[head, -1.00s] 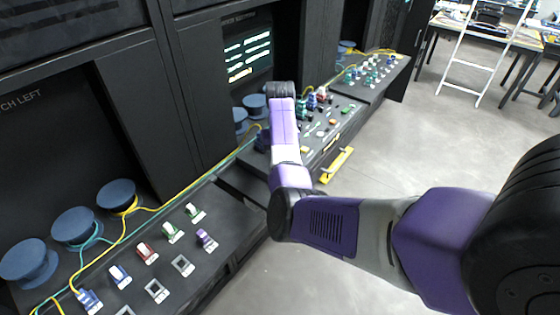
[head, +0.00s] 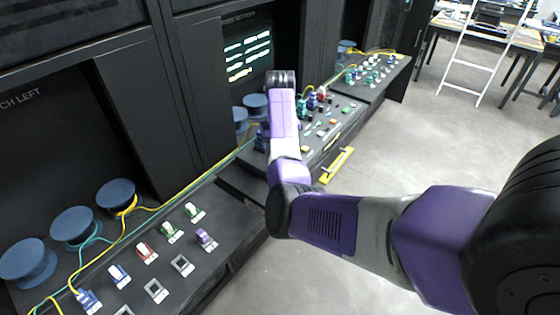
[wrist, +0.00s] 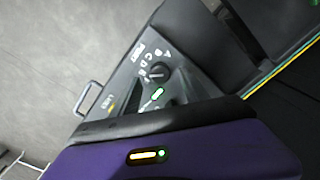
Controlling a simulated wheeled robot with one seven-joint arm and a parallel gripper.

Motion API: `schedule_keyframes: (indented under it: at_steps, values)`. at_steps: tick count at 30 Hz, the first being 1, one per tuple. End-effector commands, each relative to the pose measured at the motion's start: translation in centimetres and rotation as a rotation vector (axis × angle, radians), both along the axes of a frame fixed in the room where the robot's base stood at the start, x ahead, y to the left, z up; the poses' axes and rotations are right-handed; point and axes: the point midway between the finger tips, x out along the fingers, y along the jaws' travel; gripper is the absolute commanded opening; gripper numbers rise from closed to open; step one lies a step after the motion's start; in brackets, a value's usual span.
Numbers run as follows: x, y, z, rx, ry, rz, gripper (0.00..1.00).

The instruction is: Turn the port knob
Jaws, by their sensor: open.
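The port knob (wrist: 158,72) is a round dark knob on a sloped dark panel in the wrist view. White letters are arranged around its upper left side, with a white label reading PORT beyond them. A pale mark shows on the knob, but I cannot tell which letter it points to. In the head view my arm hides the knob.
A green lit element (wrist: 158,92) sits beside the knob. A metal handle (wrist: 88,115) projects from the panel edge. In the head view, blue spools (head: 72,226) and yellow and teal cables line the left console (head: 215,262). The floor (head: 440,150) at right is open.

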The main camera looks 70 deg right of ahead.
Motion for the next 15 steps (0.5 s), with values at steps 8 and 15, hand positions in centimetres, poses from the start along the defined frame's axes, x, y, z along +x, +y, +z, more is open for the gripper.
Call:
schedule_keyframes:
  at_steps: [8, 15]
  values:
    - [0.2, 0.0, 4.5, 0.000, -0.004, 0.001, 0.53]
    - [0.0, 0.0, 5.2, 0.001, 0.000, 0.001, 0.53]
